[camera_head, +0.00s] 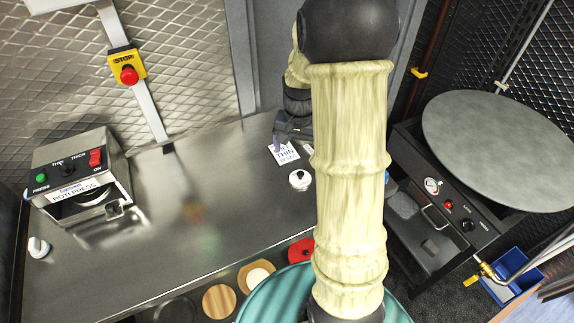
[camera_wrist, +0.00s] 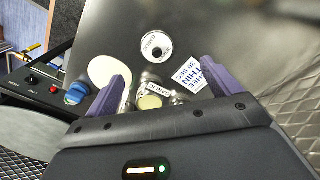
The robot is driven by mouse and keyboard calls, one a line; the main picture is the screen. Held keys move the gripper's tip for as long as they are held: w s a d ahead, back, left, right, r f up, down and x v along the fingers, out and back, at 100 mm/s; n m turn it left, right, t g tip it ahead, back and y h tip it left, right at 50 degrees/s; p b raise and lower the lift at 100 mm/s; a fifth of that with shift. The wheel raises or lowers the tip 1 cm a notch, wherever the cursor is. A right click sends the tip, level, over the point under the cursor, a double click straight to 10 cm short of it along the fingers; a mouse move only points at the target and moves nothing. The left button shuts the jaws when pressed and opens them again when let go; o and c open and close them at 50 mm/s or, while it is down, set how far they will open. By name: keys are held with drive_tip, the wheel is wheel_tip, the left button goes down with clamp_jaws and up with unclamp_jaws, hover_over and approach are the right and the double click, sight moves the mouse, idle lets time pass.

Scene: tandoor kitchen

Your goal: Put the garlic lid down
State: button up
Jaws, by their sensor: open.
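A round white lid with a dark knob (camera_wrist: 156,47) lies on the steel counter in the wrist view, just beyond my fingertips; the lettering on it is too small to read surely. It also shows in the head view (camera_head: 300,180), left of my arm. My gripper (camera_wrist: 163,82) is open, with two purple-grey fingers spread wide and nothing held. Between and below the fingers is a small jar group with a white label (camera_wrist: 158,88) and a pale round top or filling (camera_wrist: 150,102). In the head view my gripper (camera_head: 291,128) is partly hidden by my arm.
A printed card (camera_head: 285,152) reading "THIN" lies near the lid. A cream disc (camera_wrist: 108,70) lies left of it in the wrist view. The roti press (camera_head: 80,180) stands at the left, a round griddle (camera_head: 500,150) at the right. The middle counter (camera_head: 190,210) is clear.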

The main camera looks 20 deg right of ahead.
drive_tip(key=s+a+r+n+t, duration=0.2)
drive_tip(key=s+a+n, duration=0.5)
drive_tip(key=s+a, duration=0.4)
drive_tip(key=shift+s+a+r+n, duration=0.3)
drive_tip(key=shift+a+r, duration=0.05)
drive_tip(key=shift+a, duration=0.05)
